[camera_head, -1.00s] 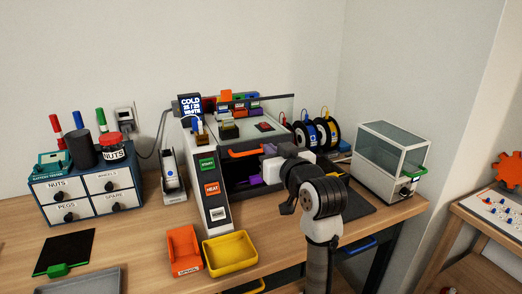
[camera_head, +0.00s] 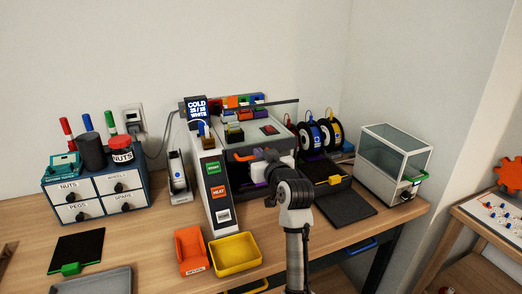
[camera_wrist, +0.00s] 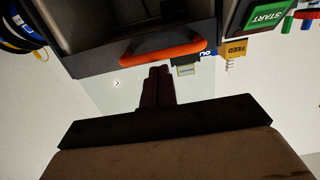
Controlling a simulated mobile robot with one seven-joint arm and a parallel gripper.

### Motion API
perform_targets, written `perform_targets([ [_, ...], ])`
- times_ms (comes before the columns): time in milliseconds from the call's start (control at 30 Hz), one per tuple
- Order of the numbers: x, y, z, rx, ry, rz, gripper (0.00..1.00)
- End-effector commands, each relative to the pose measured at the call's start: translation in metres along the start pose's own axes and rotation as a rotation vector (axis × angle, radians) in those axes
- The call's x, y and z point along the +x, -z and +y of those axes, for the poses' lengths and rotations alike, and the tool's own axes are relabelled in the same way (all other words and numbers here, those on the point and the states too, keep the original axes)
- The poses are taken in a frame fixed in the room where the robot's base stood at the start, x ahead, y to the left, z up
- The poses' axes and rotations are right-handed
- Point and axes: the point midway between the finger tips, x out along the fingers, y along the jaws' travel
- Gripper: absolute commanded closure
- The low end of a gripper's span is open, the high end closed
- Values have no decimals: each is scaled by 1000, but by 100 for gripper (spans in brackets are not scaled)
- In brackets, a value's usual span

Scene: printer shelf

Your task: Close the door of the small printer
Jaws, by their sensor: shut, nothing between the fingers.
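The small printer stands mid-table in the head view, with a white front column (camera_head: 213,190) and a grey top (camera_head: 265,133). An orange handle (camera_head: 242,157) shows at the front edge of its top, above a dark opening. In the wrist view, which looks upside down, the orange handle (camera_wrist: 163,47) sits on a dark frame edge. My gripper (camera_wrist: 158,70) is shut and empty, its dark fingertips close to the handle; whether they touch it I cannot tell. In the head view my gripper (camera_head: 262,160) is in front of the printer and hides part of the opening.
A dark flat panel (camera_head: 345,207) lies right of my arm, with a yellow piece (camera_head: 335,180) behind it. A glass-sided box (camera_head: 390,165) stands at the right. Orange (camera_head: 192,252) and yellow (camera_head: 236,255) bins stand in front. A drawer cabinet (camera_head: 97,193) is at left.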

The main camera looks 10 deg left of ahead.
Motion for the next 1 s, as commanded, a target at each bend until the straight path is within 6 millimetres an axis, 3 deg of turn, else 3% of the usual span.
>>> perform_targets([
  [367, 1, -10, 0, 1, 1, -1, 100],
  [833, 6, -101, 0, 3, 2, -3, 100],
  [1000, 8, -120, 0, 1, 2, -2, 100],
])
